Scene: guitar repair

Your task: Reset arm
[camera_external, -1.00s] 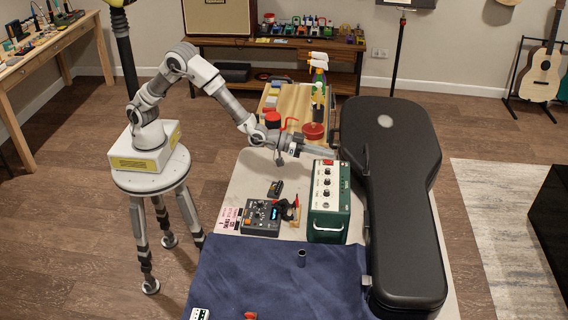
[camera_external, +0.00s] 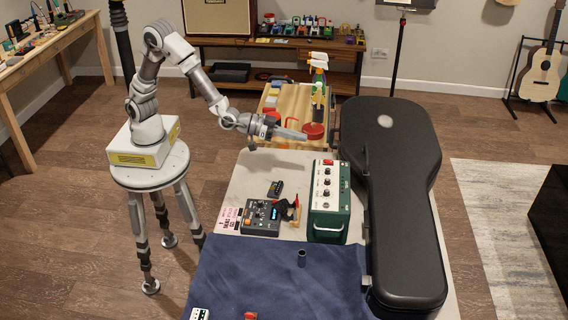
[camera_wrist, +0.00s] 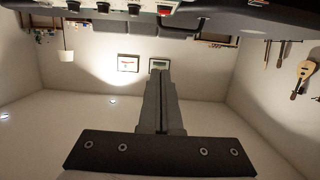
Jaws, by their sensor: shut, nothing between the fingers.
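My gripper (camera_external: 297,135) is shut and empty in the external view. It is held in the air above the far end of the work table, pointing right, left of the black guitar case. In the wrist view its fingers (camera_wrist: 160,75) are together with nothing between them. The wrist view looks out across the room at the walls, upside down, with part of the green amplifier's knobs along the top edge.
A green amplifier box (camera_external: 329,200) stands on the table beside a black guitar case (camera_external: 405,210). A dark pedal with knobs (camera_external: 261,217) and a small black block (camera_external: 275,188) lie left of it. A blue cloth (camera_external: 270,280) covers the near end. A wooden tray of supplies (camera_external: 290,100) stands behind.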

